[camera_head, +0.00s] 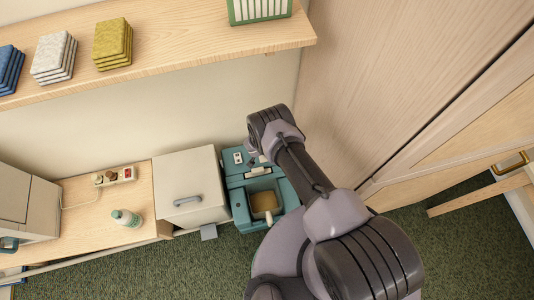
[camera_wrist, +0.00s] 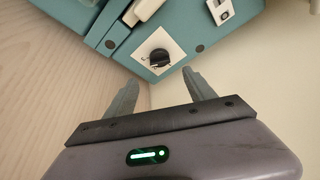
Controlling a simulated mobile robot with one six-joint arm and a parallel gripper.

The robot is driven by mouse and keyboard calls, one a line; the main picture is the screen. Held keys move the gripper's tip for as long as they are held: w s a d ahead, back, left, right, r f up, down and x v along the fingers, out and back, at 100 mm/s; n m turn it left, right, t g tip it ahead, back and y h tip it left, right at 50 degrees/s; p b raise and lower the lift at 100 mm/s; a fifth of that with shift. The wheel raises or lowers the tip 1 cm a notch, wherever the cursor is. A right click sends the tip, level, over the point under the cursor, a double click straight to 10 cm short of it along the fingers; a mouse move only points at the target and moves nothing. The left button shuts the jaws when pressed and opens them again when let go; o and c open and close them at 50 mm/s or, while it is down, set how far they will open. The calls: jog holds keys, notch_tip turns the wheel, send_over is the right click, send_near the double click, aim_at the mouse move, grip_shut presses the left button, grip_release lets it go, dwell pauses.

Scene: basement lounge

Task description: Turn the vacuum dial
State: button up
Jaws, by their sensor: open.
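The vacuum is a teal box-shaped machine (camera_head: 237,204) on the green carpet, between a white cabinet and the wooden wall, seen in the head view. In the wrist view its teal casing (camera_wrist: 118,48) fills the top. The dial (camera_wrist: 160,58) is a black knob on a white square plate on that casing. My gripper (camera_wrist: 158,84) is open and empty, with its two grey fingers apart below the dial in the picture. The dial shows between the fingertips, a little beyond them, and no contact is visible.
A white plate with a black switch (camera_wrist: 222,10) is on the casing right of the dial. A white drawer cabinet (camera_head: 190,185) stands left of the vacuum. A wooden wall (camera_head: 390,80) is close on the right. A shelf (camera_head: 180,55) with stacked tiles hangs above.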

jog(key=b+x, duration=1)
jog(key=shift+r, duration=0.1)
jog(key=c, duration=1.4)
jog(key=shift+o, duration=0.2)
jog(key=shift+r, duration=0.1)
